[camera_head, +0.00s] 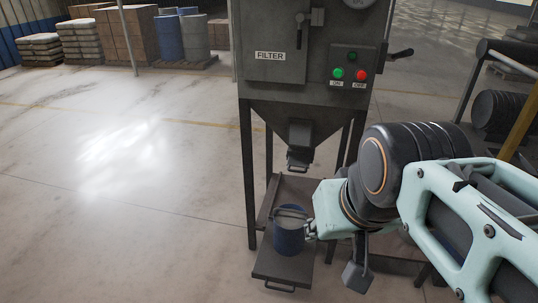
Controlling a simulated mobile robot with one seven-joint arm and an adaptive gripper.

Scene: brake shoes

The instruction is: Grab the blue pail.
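The blue pail (288,239) stands upright on a dark pull-out tray (271,268) under the filter machine's hopper. A dark handle or rim part lies across its top. My gripper (310,230) is at the right side of the pail, near its upper edge. The fingers are small and partly hidden by my arm's wrist. I cannot tell whether they touch the pail or how far apart they are.
The filter machine (283,70) stands over the tray, with dark legs on both sides and a hopper outlet (299,145) above the pail. Open floor (110,200) lies to the left. Barrels (168,38) and stacked goods (127,35) stand at the back left.

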